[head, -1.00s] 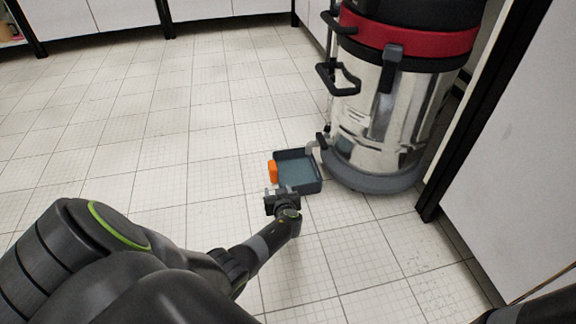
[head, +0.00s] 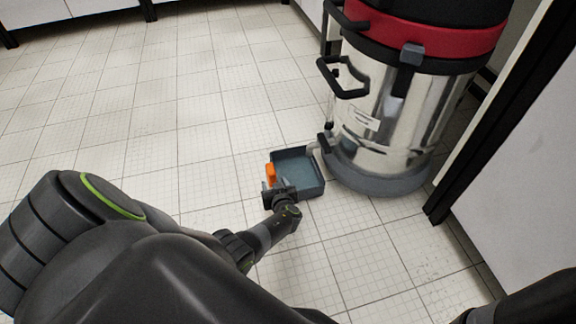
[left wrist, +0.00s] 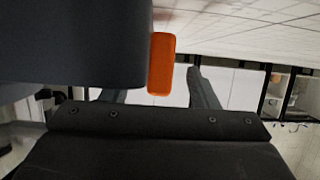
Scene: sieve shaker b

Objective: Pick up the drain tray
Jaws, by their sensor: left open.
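The drain tray (head: 312,187) is a shallow dark blue-grey open box on the floor, with an orange handle (head: 270,172) on its left side. My left gripper (head: 272,186) is open and empty, low at the tray's near left corner, just below the handle in the head view. In the left wrist view the orange handle (left wrist: 161,63) shows between the two open fingers (left wrist: 158,90), and the dark tray wall (left wrist: 75,40) fills the upper left. I cannot tell whether the fingers touch the handle. My right gripper is out of view.
A large steel vacuum-like drum (head: 385,125) with a red band stands right behind the tray, its spout (head: 313,148) at the tray's edge. A white cabinet panel (head: 520,190) with a dark frame rises at the right. The tiled floor left of the tray is clear.

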